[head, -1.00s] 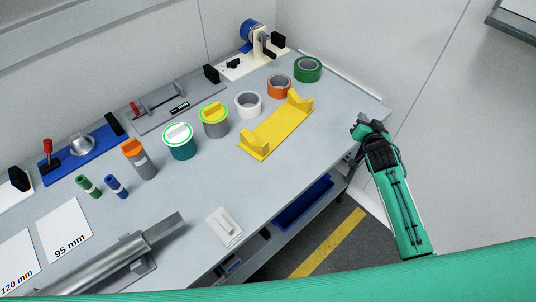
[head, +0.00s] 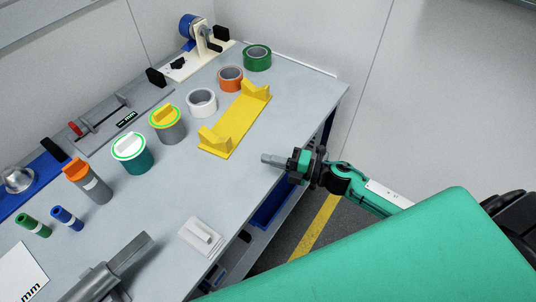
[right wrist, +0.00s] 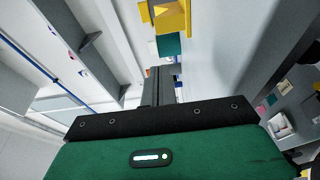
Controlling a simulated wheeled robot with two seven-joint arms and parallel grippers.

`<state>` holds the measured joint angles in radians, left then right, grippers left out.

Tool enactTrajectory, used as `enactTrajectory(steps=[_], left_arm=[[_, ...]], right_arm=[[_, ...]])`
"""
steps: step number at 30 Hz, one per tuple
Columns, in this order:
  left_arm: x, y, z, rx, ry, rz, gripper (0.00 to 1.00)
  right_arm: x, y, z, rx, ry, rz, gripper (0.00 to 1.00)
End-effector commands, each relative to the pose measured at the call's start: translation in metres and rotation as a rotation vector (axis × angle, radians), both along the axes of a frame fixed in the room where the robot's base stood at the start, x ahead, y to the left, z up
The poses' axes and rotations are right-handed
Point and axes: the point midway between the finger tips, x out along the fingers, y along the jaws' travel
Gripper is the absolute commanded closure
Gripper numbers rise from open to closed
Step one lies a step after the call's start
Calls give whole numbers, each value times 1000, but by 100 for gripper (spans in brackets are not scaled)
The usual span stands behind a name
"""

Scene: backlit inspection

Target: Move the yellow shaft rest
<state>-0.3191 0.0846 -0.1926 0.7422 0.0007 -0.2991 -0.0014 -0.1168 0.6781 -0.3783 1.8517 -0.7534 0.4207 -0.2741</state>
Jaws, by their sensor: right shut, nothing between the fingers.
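The yellow shaft rest (head: 236,122), a flat plate with a raised notched block at each end, lies on the grey workbench (head: 185,183) near its right part. It also shows at the top of the right wrist view (right wrist: 172,18). My right gripper (head: 268,159) is shut and empty near the bench's front edge, to the lower right of the rest and apart from it. Its dark closed fingers show in the right wrist view (right wrist: 159,84). My left gripper is out of view.
White (head: 202,102), orange (head: 230,79) and green (head: 257,57) tape rolls stand behind the rest. A white block (head: 201,236) lies near the front edge. Bench between it and the rest is clear.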

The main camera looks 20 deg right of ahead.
Motion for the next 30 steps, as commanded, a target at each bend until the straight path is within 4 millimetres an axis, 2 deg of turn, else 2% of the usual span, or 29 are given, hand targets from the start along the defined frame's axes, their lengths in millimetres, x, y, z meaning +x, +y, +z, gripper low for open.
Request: enactTrajectory(steps=[12,15,20,30], left_arm=[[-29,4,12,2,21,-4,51],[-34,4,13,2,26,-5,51],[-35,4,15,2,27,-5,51],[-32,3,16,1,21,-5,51]], right_arm=[[55,62,5,4,-1,-4,100],[70,61,3,2,-1,-4,100],[85,62,2,2,1,-3,100],[90,62,0,3,2,-3,100]])
